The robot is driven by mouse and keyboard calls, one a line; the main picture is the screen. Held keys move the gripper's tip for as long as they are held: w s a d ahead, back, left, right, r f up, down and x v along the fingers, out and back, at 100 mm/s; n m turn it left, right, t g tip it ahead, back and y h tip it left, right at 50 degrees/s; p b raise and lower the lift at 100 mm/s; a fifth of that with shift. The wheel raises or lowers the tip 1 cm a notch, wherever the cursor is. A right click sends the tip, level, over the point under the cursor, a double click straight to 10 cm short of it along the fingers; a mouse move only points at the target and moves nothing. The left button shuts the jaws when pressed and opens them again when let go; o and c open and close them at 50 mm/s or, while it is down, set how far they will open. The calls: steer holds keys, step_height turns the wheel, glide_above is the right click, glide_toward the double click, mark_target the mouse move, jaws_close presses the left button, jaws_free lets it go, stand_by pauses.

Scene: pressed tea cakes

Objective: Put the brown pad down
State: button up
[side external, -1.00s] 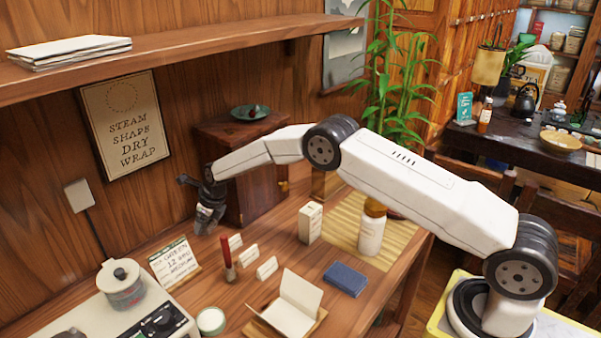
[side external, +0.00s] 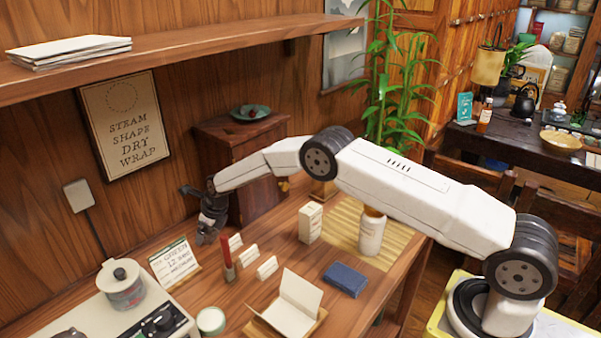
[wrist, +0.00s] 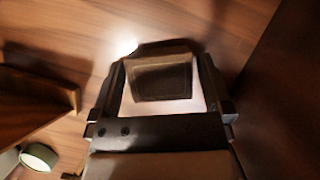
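My gripper (side external: 203,238) hangs nose-down low over the back of the wooden table, in front of the dark cabinet. In the wrist view the dark brown pad (wrist: 160,80) sits between the two fingers of my gripper (wrist: 163,62). Its far edge spans from finger to finger, and the gripper looks shut on it. The wooden table top shows beyond the pad. In the side view the pad is too small and dark to tell from the fingertips, and its contact with the table cannot be made out.
The cabinet (side external: 262,195) stands close behind and right of my gripper. A red-handled tool (side external: 228,258) and small white cards (side external: 251,256) stand just in front. A lettered sign (side external: 175,263) is to the left.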

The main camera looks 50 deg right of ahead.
steer(key=shift+r, duration=0.15)
steer(key=v, duration=1.2)
stand_by(0.3)
stand_by(0.4)
steer(key=s+d+r+n+h, duration=0.1)
steer(key=s+d+r+n, duration=0.1)
steer(key=s+n, duration=1.3)
steer(key=s+d+r+n+g, duration=0.1)
steer(key=s+d+r+n, duration=0.1)
steer(key=s+n, duration=1.4)
steer(key=s, duration=0.3)
steer(key=shift+s+n+g+h, duration=0.3)
steer(key=shift+h, duration=0.1)
steer(key=shift+d, duration=0.1)
